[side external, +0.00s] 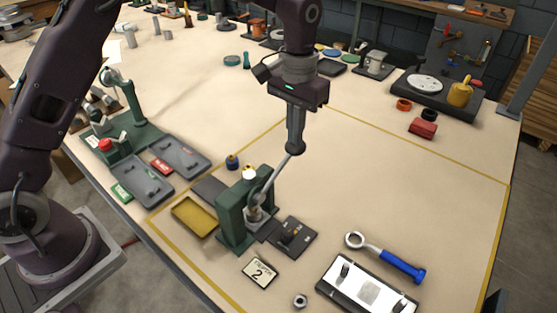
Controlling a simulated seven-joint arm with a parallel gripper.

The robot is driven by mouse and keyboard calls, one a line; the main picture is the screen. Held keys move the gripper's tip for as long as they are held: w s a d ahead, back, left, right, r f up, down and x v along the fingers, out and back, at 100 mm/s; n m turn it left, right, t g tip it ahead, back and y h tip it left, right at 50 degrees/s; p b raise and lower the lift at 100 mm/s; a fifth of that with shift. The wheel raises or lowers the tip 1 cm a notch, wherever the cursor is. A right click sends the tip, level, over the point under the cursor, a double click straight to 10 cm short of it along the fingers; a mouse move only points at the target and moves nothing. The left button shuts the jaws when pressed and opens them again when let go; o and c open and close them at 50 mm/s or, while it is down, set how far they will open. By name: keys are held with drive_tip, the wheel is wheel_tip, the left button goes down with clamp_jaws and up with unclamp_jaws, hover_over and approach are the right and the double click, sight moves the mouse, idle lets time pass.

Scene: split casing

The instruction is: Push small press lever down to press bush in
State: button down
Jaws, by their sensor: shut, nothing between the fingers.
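The small press (235,213) is a green frame standing on the table in the lower middle of the side external view. Its grey lever (275,178) slants up to the right from the press to a dark knob at its upper end. My gripper (294,146) is shut and empty, pointing down at the knob end of the lever. It appears to touch or nearly touch the knob; I cannot tell which. A small brass-coloured part, perhaps the bush (254,212), shows under the press's ram, partly hidden by the frame and lever.
A yellow tray (193,217) lies left of the press and a dark plate (291,236) right of it. A blue-handled wrench (388,258), a white board (342,296) and a nut (300,301) lie at the front right.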

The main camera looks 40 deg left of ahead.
sight(300, 147)
drive_tip(key=shift+w+f, duration=0.35)
drive_tip(key=shift+f, duration=0.4)
drive_tip(key=shift+w+f, duration=0.3)
drive_tip(key=shift+f, duration=0.45)
idle(1.8)
drive_tip(key=shift+w+f, duration=0.2)
drive_tip(key=shift+f, duration=0.5)
drive_tip(key=shift+w+f, duration=0.2)
drive_tip(key=shift+f, duration=0.5)
idle(1.8)
idle(0.4)
drive_tip(key=shift+r, duration=5.55)
